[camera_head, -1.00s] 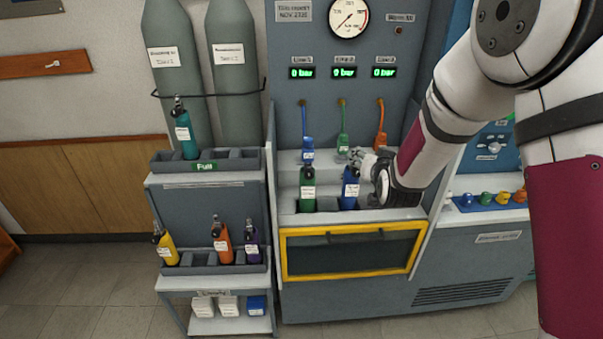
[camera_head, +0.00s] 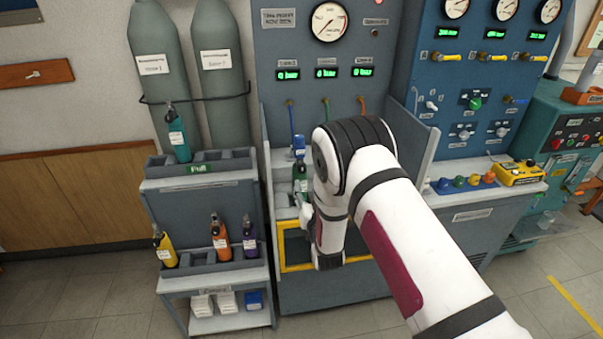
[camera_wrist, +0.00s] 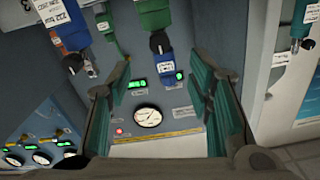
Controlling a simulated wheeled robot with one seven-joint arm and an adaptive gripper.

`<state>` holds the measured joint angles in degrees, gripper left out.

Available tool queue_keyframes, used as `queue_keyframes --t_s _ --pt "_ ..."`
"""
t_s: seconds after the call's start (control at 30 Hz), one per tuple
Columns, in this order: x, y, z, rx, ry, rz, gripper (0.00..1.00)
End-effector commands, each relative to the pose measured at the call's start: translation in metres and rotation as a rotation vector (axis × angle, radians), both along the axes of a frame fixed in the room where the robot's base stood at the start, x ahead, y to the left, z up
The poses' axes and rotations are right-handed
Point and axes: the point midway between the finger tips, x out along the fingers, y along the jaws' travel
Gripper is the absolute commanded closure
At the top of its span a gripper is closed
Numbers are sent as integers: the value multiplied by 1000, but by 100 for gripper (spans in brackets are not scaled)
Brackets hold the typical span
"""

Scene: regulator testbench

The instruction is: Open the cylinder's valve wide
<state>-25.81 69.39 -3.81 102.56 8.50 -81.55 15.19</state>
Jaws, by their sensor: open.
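The task does not say which cylinder is meant. In the head view a green cylinder (camera_head: 300,178) stands upright in the bench bay, with the blue hose connector (camera_head: 299,146) above it. The wrist view, which is upside down, shows the green cylinder (camera_wrist: 155,14) with a black valve knob (camera_wrist: 158,42) and the blue connector beyond. A blue cylinder (camera_wrist: 70,36) with its own black knob (camera_wrist: 73,62) hangs at the upper left there; my arm hides it in the head view. My gripper (camera_wrist: 160,78) is open, with nothing between its fingers. It is mostly hidden in the head view.
A rack at the left holds a teal cylinder (camera_head: 177,135) on top and yellow (camera_head: 165,246), orange (camera_head: 221,239) and purple (camera_head: 249,239) cylinders below. The pressure gauge (camera_head: 329,21) and green displays sit above the bay. A yellow-framed bay door (camera_head: 285,268) is below.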

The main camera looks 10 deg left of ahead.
Motion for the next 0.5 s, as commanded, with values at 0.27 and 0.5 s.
queue_keyframes --t_s 0.27,0.5 --pt "55 15 0 0 -2 1 53" --pt "88 25 -1 -1 0 0 53"
